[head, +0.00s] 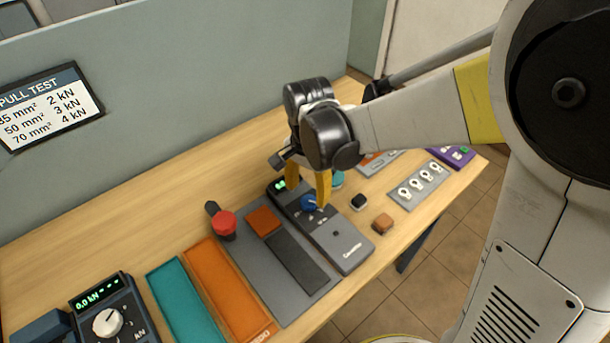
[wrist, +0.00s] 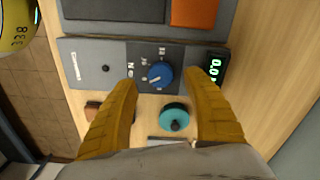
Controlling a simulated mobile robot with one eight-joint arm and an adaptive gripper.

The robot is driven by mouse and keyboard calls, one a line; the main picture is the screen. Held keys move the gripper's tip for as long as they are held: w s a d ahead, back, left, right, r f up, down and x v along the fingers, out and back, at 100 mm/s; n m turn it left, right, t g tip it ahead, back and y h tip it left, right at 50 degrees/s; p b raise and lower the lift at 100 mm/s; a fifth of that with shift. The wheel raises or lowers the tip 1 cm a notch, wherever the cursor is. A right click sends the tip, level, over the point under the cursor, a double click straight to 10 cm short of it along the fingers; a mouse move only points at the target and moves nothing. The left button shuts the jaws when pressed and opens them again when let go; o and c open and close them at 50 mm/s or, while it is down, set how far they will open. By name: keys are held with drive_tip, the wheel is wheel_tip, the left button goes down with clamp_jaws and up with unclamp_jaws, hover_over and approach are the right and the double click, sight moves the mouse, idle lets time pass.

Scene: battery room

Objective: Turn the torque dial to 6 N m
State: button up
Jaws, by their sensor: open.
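The torque dial is a blue round knob (head: 311,203) with a pale pointer line, set in a dark grey tester panel (head: 345,242) with a lit green display at its far end. In the wrist view the blue knob (wrist: 160,75) sits between and just beyond my fingertips. My gripper (head: 308,192) has yellow fingers and is open above the panel. In the wrist view its fingers (wrist: 163,88) are spread on either side of the dial, with nothing between them held. Contact cannot be told.
A teal round object (wrist: 174,117) lies beside the panel. A brown block (head: 382,222) and dark block (head: 359,201) lie to its right. A red knob (head: 224,224), an orange tray (head: 228,290) and a kN meter (head: 112,310) stand to the left. Bare table lies behind.

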sight(308, 202)
wheel_tip(308, 202, down, 4)
drive_tip(key=shift+f+b, duration=0.2)
drive_tip(key=shift+b, duration=0.45)
drive_tip(key=shift+d, duration=0.1)
drive_tip(key=c, duration=1.2)
